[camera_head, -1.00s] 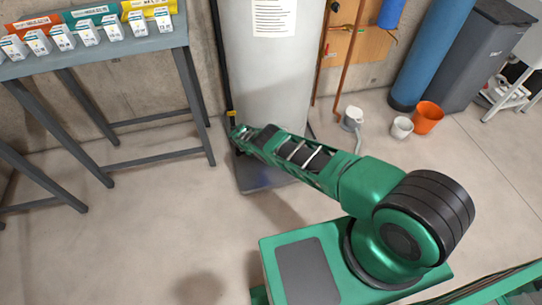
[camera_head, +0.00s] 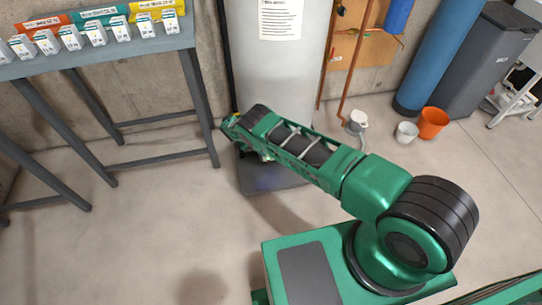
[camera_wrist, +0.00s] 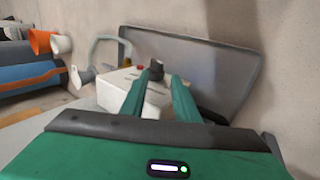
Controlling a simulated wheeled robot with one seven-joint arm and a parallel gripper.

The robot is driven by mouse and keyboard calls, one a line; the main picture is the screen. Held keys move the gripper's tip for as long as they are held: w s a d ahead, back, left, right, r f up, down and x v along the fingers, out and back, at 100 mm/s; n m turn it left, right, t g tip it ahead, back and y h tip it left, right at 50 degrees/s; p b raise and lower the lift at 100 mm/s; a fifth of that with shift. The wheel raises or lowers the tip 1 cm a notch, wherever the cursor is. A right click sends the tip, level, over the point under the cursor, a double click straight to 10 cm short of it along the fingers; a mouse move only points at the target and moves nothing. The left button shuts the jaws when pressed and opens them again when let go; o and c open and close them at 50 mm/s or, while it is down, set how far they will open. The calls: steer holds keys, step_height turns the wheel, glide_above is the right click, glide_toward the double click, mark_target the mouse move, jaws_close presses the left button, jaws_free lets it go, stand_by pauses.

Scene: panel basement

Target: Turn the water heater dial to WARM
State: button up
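The water heater is the tall pale grey cylinder (camera_head: 275,85) with a paper label, partly covered by my arm in the head view. In the wrist view its white control box (camera_wrist: 117,92) carries a dark dial (camera_wrist: 156,72) with a small red button (camera_wrist: 140,68) beside it. My gripper (camera_wrist: 158,78) is open. Its two green fingers stand apart, with the dial between or just beyond their tips. I cannot tell whether they touch it. The dial markings are not readable. The head view hides the control box and fingertips behind my arm.
The heater stands on a dark base slab (camera_head: 262,178). A grey table (camera_head: 100,55) with several small labelled boxes is at left. A white pail (camera_head: 406,132), an orange bucket (camera_head: 433,122) and a blue tank (camera_head: 432,60) stand at right. Floor in front is clear.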

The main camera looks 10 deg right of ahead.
steer(key=shift+v, duration=1.35)
steer(key=shift+a, duration=0.1)
